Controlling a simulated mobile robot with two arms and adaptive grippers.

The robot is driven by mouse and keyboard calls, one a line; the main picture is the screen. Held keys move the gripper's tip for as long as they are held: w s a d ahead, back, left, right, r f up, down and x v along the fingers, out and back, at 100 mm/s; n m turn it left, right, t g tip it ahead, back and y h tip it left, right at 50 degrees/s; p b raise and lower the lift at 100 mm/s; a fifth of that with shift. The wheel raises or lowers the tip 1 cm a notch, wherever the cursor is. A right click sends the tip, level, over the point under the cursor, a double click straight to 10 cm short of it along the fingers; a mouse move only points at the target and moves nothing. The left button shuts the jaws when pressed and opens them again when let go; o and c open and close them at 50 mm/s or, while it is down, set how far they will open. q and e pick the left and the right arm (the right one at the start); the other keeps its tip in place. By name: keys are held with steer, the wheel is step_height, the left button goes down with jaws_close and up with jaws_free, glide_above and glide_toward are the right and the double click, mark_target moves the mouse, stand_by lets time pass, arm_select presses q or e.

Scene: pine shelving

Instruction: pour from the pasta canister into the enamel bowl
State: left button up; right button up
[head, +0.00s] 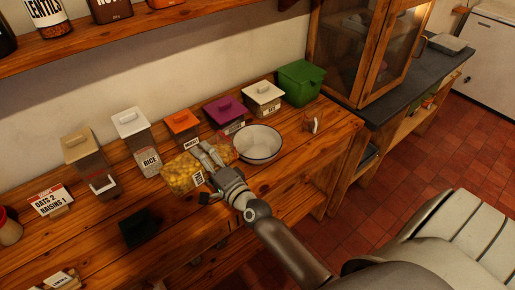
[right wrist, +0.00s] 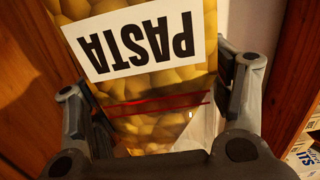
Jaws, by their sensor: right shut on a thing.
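The pasta canister (head: 180,174) is clear, full of yellow pieces, with a white label. It is tipped far over, nearly on its side, above the wooden counter. My right gripper (head: 210,158) is shut on it. In the right wrist view, the canister (right wrist: 160,85) lies between the two fingers (right wrist: 155,105), its PASTA label upside down and a red line across it. The white enamel bowl (head: 259,143) with a dark rim stands just right of the canister's right end. The visible inside of the bowl looks empty. The canister's mouth is not clear. My left gripper is out of view.
Lidded canisters stand along the wall: brown (head: 82,148), rice (head: 140,150), orange-lidded (head: 182,122), purple-lidded (head: 225,109), white-lidded (head: 262,94). A dark object (head: 138,227) and a card (head: 50,199) lie left.

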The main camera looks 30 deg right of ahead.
mark_target(198, 142)
steer(key=shift+r, duration=0.4)
steer(key=shift+w+d+r+m+p, duration=0.15)
steer(key=shift+m+p, duration=0.15)
steer(key=shift+p, duration=0.15)
steer(key=shift+d+r+m+p, duration=0.3)
steer(key=shift+r+m+p, duration=0.5)
steer(key=shift+r+p, duration=0.2)
stand_by(1.6)
steer(key=shift+r, duration=0.1)
stand_by(0.4)
